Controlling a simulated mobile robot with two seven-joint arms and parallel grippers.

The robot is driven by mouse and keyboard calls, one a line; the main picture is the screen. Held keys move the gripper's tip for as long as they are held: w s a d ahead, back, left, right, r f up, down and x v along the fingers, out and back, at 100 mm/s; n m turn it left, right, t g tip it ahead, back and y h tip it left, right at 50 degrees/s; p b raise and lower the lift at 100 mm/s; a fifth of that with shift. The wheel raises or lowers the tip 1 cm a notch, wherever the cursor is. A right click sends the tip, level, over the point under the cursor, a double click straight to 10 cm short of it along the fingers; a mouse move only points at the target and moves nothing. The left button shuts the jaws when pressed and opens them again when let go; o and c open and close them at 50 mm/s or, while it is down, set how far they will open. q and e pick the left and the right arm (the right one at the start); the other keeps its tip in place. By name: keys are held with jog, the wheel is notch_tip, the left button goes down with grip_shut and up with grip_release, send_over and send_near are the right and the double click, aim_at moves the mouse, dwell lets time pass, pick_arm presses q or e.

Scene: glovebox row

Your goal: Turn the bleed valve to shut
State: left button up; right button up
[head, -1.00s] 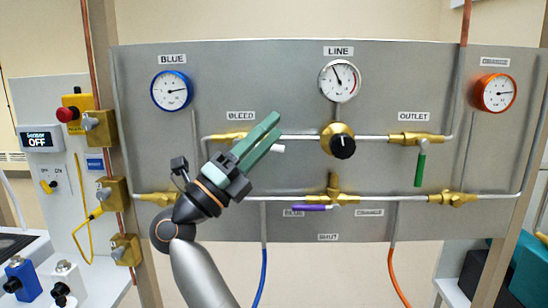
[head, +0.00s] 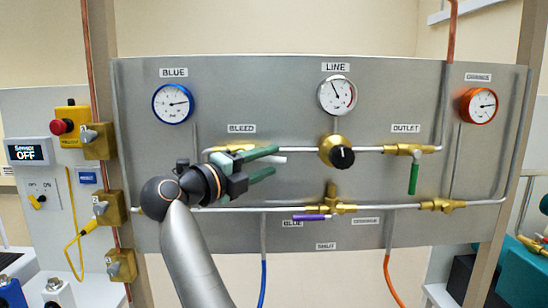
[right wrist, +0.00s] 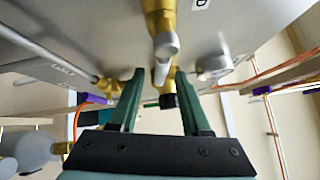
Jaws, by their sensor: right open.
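The bleed valve (head: 222,149) is a brass body on the upper pipe, under the BLEED label (head: 242,128). Its pale grey lever (head: 281,159) points right, about in line with the pipe. My right gripper (head: 276,161) is open, and the lever's tip shows between its two green fingers in the head view. I cannot tell whether a finger touches the lever. My gripper hides part of the valve. My left gripper is not in view.
The black-knobbed regulator (head: 341,157) stands out to the right of my gripper. The green-handled outlet valve (head: 413,178) is further right. The purple-handled valve (head: 312,217) is on the lower pipe. The LINE gauge (head: 337,95) is above.

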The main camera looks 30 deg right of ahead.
jog(key=shift+x, duration=1.25)
grip_shut()
dwell(0.5)
